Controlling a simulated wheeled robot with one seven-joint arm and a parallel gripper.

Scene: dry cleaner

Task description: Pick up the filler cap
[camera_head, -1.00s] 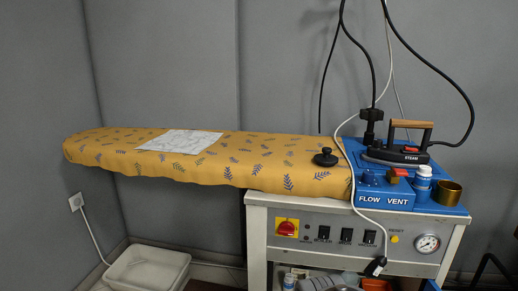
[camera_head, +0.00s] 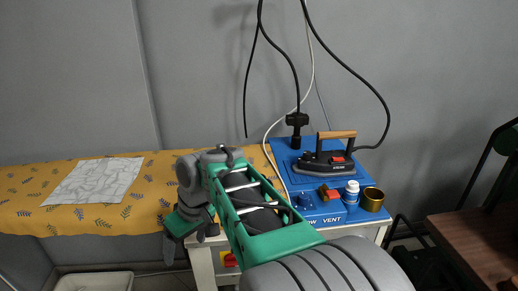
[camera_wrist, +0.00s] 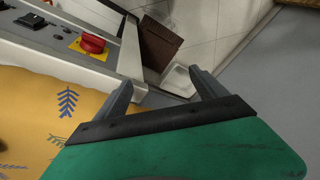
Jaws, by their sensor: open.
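The filler cap is not clearly visible now. A black knob-topped disc, likely the cap, lay on the right end of the yellow ironing board (camera_head: 130,195) in the earlier head view; my arm now covers that area. In the wrist view, a small dark patch at the left edge over the yellow cover cannot be identified. My gripper (camera_wrist: 160,82) is open and empty, its two grey fingers apart. It hangs near the board's front edge, beside the yellow leaf-patterned cover (camera_wrist: 40,115).
A red switch (camera_wrist: 93,43) is on the front panel. Cables hang above. A brown table (camera_head: 480,240) stands right.

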